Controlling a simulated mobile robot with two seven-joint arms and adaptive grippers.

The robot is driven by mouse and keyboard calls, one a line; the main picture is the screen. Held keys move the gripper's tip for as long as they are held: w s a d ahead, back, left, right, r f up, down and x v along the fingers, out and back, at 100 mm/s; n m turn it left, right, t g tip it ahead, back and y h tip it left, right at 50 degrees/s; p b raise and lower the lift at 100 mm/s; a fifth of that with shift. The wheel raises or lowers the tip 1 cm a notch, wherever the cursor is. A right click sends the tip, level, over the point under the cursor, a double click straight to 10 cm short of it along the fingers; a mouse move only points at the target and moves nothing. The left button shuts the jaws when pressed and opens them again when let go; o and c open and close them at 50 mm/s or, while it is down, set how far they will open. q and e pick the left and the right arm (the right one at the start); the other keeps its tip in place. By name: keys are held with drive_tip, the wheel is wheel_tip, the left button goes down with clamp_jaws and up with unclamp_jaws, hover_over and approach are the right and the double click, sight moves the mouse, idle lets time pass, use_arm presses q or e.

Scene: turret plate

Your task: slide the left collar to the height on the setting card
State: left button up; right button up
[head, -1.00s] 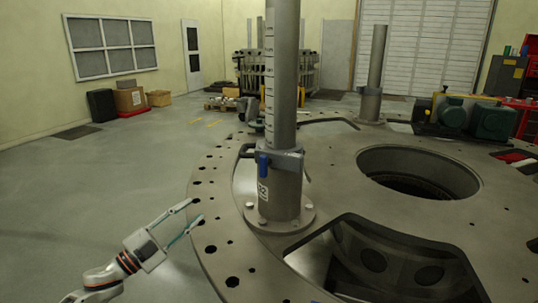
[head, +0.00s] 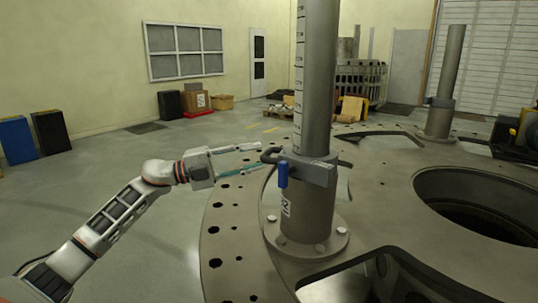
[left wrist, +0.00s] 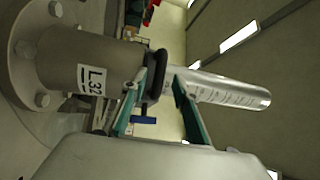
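The collar (head: 310,167) sits low around the upright grey post (head: 318,80), just above its thicker base. It has a black loop handle (head: 271,154) on its left and a blue lever (head: 282,175) in front. A white card (head: 286,208) with dark characters is on the base; it also shows in the left wrist view (left wrist: 92,80) and seems to read "L 32". My left gripper (head: 261,160) is open beside the loop handle. In the left wrist view the handle (left wrist: 155,75) shows near the spread fingertips; contact is unclear. My right gripper is out of view.
The post carries scale marks up its side and is bolted to a round plate (head: 228,225) with holes and large openings. A second post (head: 446,80) stands at the right. Boxes (head: 197,101) lie far back by the wall.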

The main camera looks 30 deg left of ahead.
sight(267, 151)
use_arm(q)
drive_tip(key=x, duration=0.3)
drive_tip(key=shift+w+d, duration=0.15)
drive_tip(key=shift+d, duration=0.05)
drive_tip(key=shift+w+d, duration=0.2)
